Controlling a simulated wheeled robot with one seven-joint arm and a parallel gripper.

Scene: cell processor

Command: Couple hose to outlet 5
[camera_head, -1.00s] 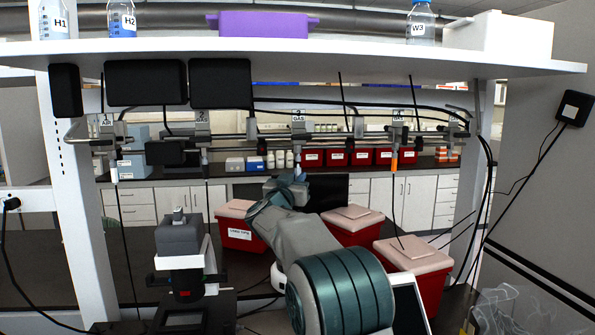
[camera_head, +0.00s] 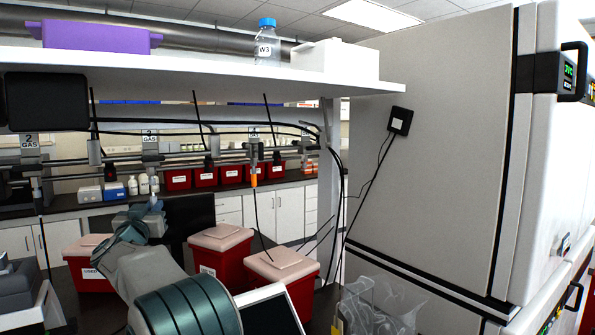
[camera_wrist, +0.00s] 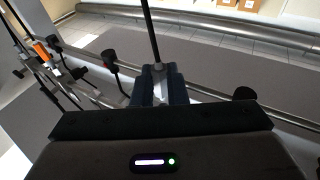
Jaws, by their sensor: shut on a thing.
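My gripper (camera_head: 152,207) is in front of the outlet rail, below the second labelled outlet from the left. In the wrist view my gripper (camera_wrist: 163,88) is shut on a pale hose connector (camera_wrist: 158,72), and a dark line rises above it. The connector is mostly hidden between the dark fingers. Several labelled outlets line the rail under the shelf. The rightmost label (camera_head: 305,132) is too small to read, so I cannot confirm which outlet is number 5. An orange connector (camera_head: 254,180) hangs under the outlet to its left and also shows in the wrist view (camera_wrist: 40,50).
The white shelf (camera_head: 220,75) overhangs the rail. Black hoses hang by the right post. Red bins with pale lids (camera_head: 282,262) stand below the rail. A large white cabinet (camera_head: 440,150) closes off the right. A clear plastic bag (camera_head: 375,310) lies at the lower right.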

